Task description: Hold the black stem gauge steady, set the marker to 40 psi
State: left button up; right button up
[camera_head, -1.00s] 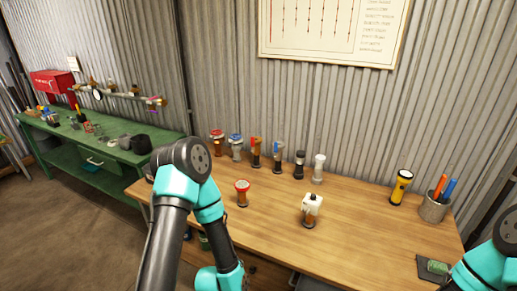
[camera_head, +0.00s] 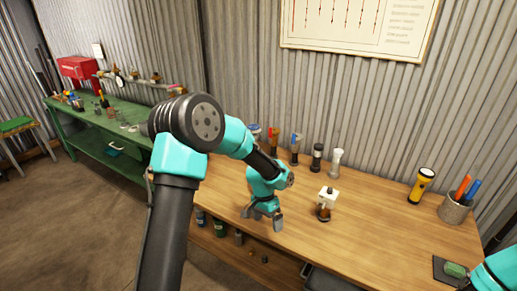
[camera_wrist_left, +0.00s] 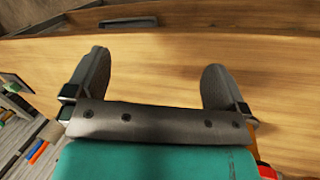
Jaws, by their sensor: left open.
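A black upright piece (camera_head: 317,157), which looks like the black stem gauge, stands in the back row on the wooden bench. Its marker and scale are too small to read. My left gripper (camera_head: 262,218) points down over the bench's front part, left of and nearer than the black piece. It is open and empty. In the left wrist view, its two fingers (camera_wrist_left: 155,85) are spread with only bare wood between them. My right gripper is out of view; only a teal part of my right arm shows at the lower right edge.
A white-topped piece (camera_head: 326,203) stands alone mid-bench, right of my left gripper. Next to the black piece stands a white one (camera_head: 336,163). A yellow flashlight (camera_head: 420,186) and a pen cup (camera_head: 455,209) are at right.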

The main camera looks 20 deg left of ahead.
pick_arm(q)
jog(key=w+a+r+m+t+y, duration=0.1)
jog(key=w+a+r+m, duration=0.5)
jog(key=w, duration=0.4)
jog(key=w+a+r+m+t+y, duration=0.1)
jog(key=w+a+r+m, duration=0.6)
jog(key=w+r+m, duration=0.1)
jog(key=w+r, duration=0.1)
jog(key=w, duration=0.1)
jog(key=shift+w+m+y, duration=0.3)
jog(key=shift+f, duration=0.1)
jog(key=shift+f, duration=2.9)
